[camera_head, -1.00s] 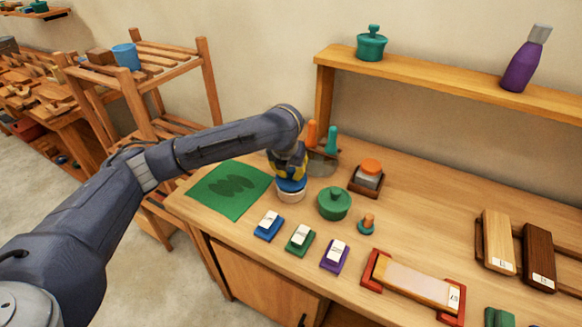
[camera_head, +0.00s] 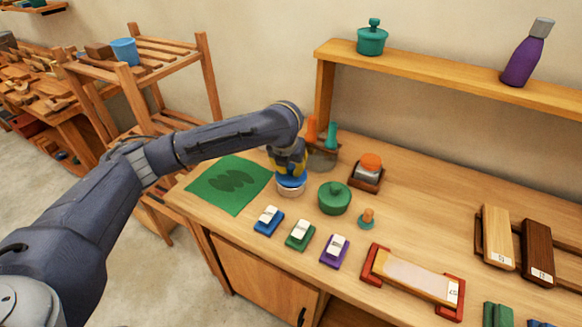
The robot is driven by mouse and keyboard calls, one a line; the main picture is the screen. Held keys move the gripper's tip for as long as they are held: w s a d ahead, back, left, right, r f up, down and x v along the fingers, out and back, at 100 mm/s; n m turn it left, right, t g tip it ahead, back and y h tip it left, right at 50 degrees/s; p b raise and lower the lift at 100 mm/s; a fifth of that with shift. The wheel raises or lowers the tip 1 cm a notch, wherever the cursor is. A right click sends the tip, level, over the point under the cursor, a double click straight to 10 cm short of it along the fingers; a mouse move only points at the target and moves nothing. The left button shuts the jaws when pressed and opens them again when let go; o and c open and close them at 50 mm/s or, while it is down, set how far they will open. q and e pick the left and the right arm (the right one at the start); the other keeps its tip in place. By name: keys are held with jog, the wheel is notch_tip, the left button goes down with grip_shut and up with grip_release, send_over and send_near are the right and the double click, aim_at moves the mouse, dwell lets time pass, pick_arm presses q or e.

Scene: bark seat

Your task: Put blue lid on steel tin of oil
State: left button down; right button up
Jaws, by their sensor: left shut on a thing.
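My left gripper (camera_head: 290,168) points down near the back left of the workbench and is shut on the blue lid (camera_head: 291,180). The gripper hides the top of the lid. Directly under the lid is a pale round tin (camera_head: 290,190), taken as the steel tin, on the bench right of the green mat. The lid appears on or very close to the tin's rim; I cannot tell whether it is fully seated. The oil inside is hidden. My right gripper is not in view.
Orange and teal bottles (camera_head: 331,136) stand behind the gripper. The green mat (camera_head: 229,184) lies left. Several small coloured blocks with white tops, including a blue one (camera_head: 268,221), are in front.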

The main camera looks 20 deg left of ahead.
pick_arm(q)
jog(key=shift+f, duration=0.6)
dwell(0.3)
jog(key=shift+c, duration=1.5)
grip_release()
jog(key=shift+r, duration=0.1)
jog(key=shift+r, duration=3.35)
